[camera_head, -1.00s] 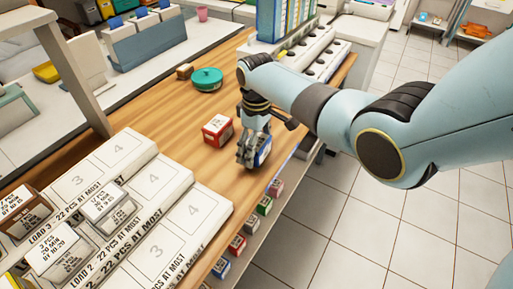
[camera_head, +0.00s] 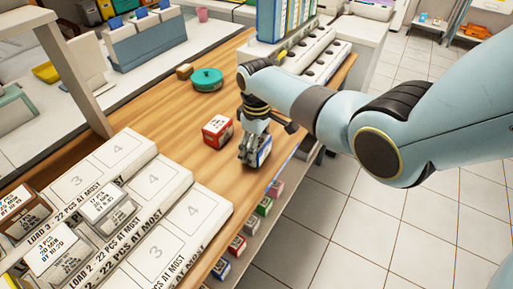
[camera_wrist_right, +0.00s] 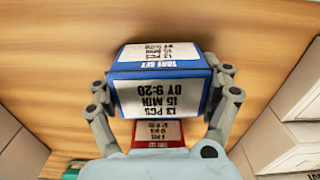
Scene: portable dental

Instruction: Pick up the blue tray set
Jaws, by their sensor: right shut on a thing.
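The blue tray set (camera_head: 264,152) is a small box with blue edges and white labels. It is at the right edge of the wooden counter in the head view, partly hidden by my right gripper (camera_head: 254,146). In the right wrist view the box (camera_wrist_right: 158,80) fills the middle, with "TRAY SET", "13 PCS", "15 MIN" and "BY 9:20" upside down. My right gripper's fingers (camera_wrist_right: 160,106) are closed on its two sides. I cannot tell whether the box touches the counter. My left gripper is not in view.
A red box (camera_head: 217,130) stands just left of the blue one. A green round container (camera_head: 207,79) and a small brown block (camera_head: 184,71) are farther back. White numbered load boards (camera_head: 190,185) hold several boxes. More boxes sit on a lower shelf.

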